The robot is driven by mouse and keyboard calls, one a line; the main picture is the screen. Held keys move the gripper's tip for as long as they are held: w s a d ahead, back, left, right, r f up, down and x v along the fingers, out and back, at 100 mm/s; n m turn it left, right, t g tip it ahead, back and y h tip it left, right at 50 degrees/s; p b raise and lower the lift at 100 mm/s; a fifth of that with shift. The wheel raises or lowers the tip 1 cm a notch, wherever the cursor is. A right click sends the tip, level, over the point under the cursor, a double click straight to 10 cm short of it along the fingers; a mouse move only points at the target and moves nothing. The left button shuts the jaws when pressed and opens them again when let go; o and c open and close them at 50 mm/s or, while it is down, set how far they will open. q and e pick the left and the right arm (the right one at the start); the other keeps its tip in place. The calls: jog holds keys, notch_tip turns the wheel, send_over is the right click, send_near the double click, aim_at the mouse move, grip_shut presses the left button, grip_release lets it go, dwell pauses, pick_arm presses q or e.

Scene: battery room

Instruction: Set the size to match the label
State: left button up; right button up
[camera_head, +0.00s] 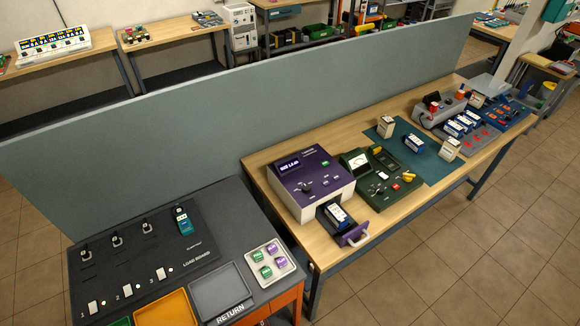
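A purple and white tester (302,178) stands on the wooden table, with a lit display (289,164), a dark knob (305,187) and small coloured buttons on its top. A dark battery with a blue and white label (339,214) lies in the drawer. The label text and knob markings are too small to read. Neither of my grippers shows in this view.
A dark green meter box (379,180) stands right of the tester. A teal mat (428,165) holds a battery and small boxes. The dark load board (150,255) and return tray (222,290) are at the left. A grey partition (250,105) stands behind.

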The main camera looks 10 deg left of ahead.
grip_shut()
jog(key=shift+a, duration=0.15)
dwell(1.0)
